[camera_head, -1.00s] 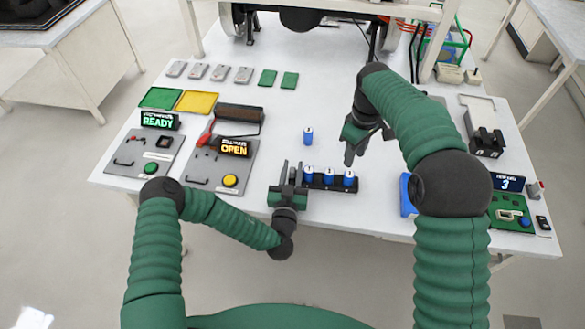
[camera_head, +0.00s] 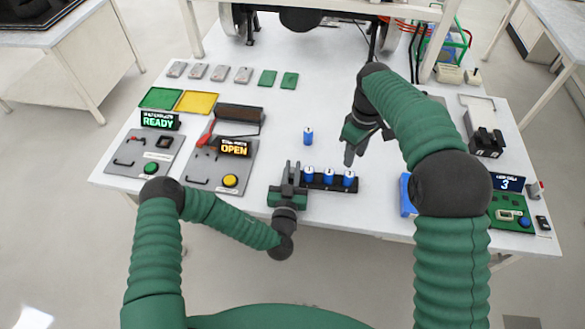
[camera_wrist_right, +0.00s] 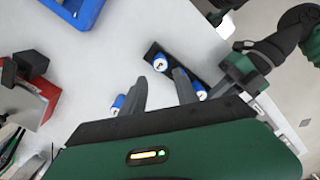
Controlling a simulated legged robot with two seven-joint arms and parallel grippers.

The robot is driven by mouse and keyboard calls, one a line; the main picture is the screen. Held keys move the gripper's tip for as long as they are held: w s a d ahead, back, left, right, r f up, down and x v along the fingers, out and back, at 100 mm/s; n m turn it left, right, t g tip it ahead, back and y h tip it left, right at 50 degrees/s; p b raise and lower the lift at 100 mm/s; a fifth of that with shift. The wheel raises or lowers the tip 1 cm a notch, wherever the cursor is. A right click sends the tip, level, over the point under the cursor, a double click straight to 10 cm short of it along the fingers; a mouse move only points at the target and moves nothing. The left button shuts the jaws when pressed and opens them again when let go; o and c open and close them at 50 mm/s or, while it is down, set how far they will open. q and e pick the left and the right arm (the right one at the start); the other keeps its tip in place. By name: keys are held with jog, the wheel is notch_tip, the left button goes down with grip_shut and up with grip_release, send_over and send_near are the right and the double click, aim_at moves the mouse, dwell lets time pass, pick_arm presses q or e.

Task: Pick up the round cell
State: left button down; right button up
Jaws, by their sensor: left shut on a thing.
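One blue round cell with a white top (camera_head: 308,137) stands alone on the table. Three like it (camera_head: 309,175) (camera_head: 328,177) (camera_head: 348,179) stand upright in a black rack (camera_head: 333,187) near the front edge. My left gripper (camera_head: 291,168) is at the rack's left end, its fingers close together and shut on what looks like that end; the grip itself is hard to see. My right gripper (camera_head: 356,150) hangs above the table, right of the lone cell. In the right wrist view its fingers (camera_wrist_right: 160,90) are apart with nothing held; the lone cell (camera_wrist_right: 118,103) shows beside them.
Grey panels with READY (camera_head: 155,142) and OPEN (camera_head: 225,165) signs lie to the left. Green (camera_head: 160,98) and yellow (camera_head: 197,102) trays are behind them. A blue tray (camera_head: 407,197) is partly hidden by my right arm.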

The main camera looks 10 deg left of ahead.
aim_at(349, 174)
jog(key=o, duration=0.4)
jog(key=shift+c, duration=0.2)
jog(key=n, duration=0.4)
jog(key=shift+a+r, duration=0.1)
jog(key=shift+r, duration=0.1)
notch_tip(349, 174, down, 11)
jog(key=n, duration=0.9)
jog(key=shift+f, duration=0.1)
